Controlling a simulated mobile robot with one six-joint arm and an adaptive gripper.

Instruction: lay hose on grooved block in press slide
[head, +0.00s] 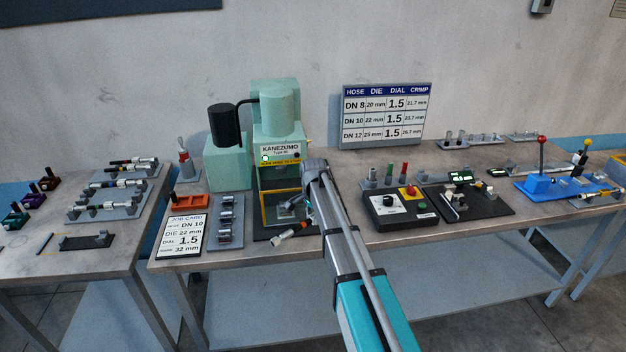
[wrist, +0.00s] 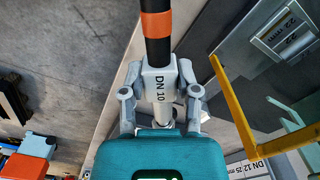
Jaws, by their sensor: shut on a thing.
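The press (head: 280,128), pale green with a yellow-edged opening, stands mid-table. The hose (head: 290,234) juts out at the press front, low and left of my arm. In the wrist view the hose (wrist: 155,52) is black with an orange band and a white sleeve marked DN 10. My gripper (wrist: 160,80) is shut on that sleeve, one finger on each side. The grooved block (wrist: 288,34), a grey piece labelled 22 mm, lies up and right of the hose, beyond the yellow frame (wrist: 236,110). The hose is apart from it. My arm hides part of the press opening.
The job card (head: 182,236) and a grey rack of metal pieces (head: 226,222) stand left of the press. A control box (head: 400,208) is close on the right of my arm. The chart (head: 387,115) stands behind. Another table (head: 90,252) is at left.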

